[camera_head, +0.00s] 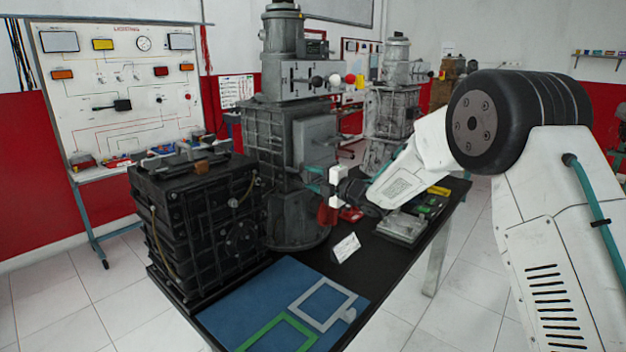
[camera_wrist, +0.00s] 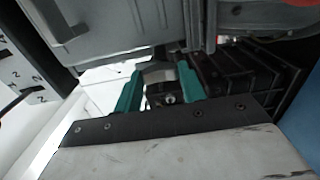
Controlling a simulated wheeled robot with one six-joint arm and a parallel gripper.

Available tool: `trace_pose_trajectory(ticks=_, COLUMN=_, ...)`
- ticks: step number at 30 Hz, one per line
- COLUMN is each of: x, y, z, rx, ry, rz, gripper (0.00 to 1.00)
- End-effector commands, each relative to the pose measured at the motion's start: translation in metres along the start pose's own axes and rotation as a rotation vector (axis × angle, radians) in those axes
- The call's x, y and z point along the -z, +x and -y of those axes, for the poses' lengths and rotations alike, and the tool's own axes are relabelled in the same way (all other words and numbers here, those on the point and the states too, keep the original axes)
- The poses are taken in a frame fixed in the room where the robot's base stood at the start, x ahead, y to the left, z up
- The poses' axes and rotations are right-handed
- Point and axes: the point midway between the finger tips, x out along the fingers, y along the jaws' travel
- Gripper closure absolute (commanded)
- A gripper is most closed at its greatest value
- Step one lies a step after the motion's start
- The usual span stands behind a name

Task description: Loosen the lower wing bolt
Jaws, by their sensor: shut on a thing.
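The tall grey engine trainer (camera_head: 278,140) stands on the black table, with a box-like cover (camera_head: 315,138) on its side. My gripper (camera_head: 312,180) is at the lower part of this cover, reaching in from the right. In the wrist view its two teal fingers (camera_wrist: 160,72) are shut on a small grey piece (camera_wrist: 158,75), which appears to be the lower wing bolt. The piece lies between the fingertips, just below the grey housing (camera_wrist: 115,30). Its wings are not clear. In the head view the bolt is hidden behind my gripper.
A black engine block (camera_head: 200,225) stands close on the left. A blue mat (camera_head: 260,300) with a green and a grey frame lies in front. A small white card (camera_head: 346,248), a red part (camera_head: 327,214) and a grey tray (camera_head: 402,228) are near my gripper.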

Motion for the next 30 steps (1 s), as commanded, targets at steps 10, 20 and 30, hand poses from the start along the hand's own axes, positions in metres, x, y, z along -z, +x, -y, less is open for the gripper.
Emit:
trace_pose_trajectory(ticks=10, x=0.0, y=0.0, z=0.0, rx=0.001, ry=0.0, rz=0.001, gripper=0.38)
trace_pose_trajectory(ticks=20, x=0.0, y=-0.007, z=0.0, rx=0.001, ry=0.001, rz=0.001, gripper=0.38)
trace_pose_trajectory(ticks=30, x=-0.002, y=-0.062, z=0.0, rx=0.001, ry=0.0, rz=0.002, gripper=0.38)
